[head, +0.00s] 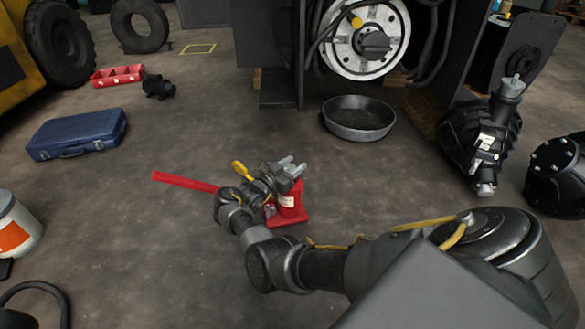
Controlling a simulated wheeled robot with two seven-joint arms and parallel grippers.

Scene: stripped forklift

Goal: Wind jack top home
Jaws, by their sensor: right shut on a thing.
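The red bottle jack (291,208) stands upright on the floor in the middle of the head view. A long red handle (184,181) sticks out to the left, its inner end hidden by my wrist. My right gripper (291,168) reaches in from the lower right, with its grey fingers at the top of the jack. It is shut on the jack top, which the fingers and wrist mostly cover. My left gripper is not in view.
A round dark pan (359,117) lies behind the jack, below the forklift's wheel hub (365,38). A blue case (77,134) and a red tray (118,75) lie at left. A bucket (15,228) stands at the left edge. Floor around the jack is clear.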

